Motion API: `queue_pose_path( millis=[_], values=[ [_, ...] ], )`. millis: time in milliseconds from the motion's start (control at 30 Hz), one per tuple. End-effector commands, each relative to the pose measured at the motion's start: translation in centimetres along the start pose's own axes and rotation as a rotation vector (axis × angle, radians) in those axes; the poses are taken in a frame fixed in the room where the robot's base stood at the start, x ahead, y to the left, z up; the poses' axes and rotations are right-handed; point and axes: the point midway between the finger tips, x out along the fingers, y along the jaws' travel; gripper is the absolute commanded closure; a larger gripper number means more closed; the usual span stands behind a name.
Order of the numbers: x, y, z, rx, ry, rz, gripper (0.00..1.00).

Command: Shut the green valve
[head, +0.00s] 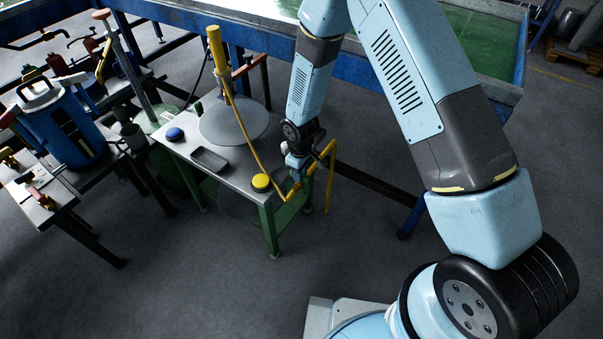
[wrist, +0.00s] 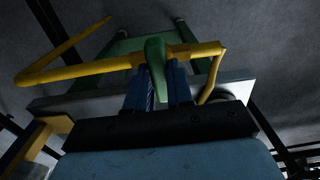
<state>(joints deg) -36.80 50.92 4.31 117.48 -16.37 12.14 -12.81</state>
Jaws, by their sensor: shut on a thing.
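The green valve (wrist: 155,52) shows in the wrist view as a lever handle on a yellow pipe (wrist: 95,66). The handle lies crosswise to the pipe in that view, with its lower end between my blue fingers. My gripper (wrist: 161,80) is shut on this handle. In the head view my gripper (head: 296,165) is at the right front corner of a small metal table, next to the bent yellow pipe (head: 331,168). The green handle cannot be made out there behind my gripper.
The small table (head: 235,172) bears a round plate (head: 233,124), a dark tray (head: 209,159), a blue knob (head: 175,134) and a yellow knob (head: 261,183). A yellow hose runs near my gripper. A large blue-framed bench stands behind. The floor in front is clear.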

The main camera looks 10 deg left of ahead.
Motion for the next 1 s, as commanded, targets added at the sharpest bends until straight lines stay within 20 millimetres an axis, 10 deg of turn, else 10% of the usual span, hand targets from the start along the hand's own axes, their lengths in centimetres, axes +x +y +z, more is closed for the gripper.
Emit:
queue_pose_path(
  millis=[367, 733, 1000],
  values=[
    [0.1, -0.3, -0.1, -0.003, 0.0, -0.003, 0.53],
    [-0.7, -0.1, -0.1, -0.001, 0.001, -0.001, 0.53],
    [-4.6, -0.1, -0.1, 0.0, 0.003, 0.0, 0.53]
  ],
)
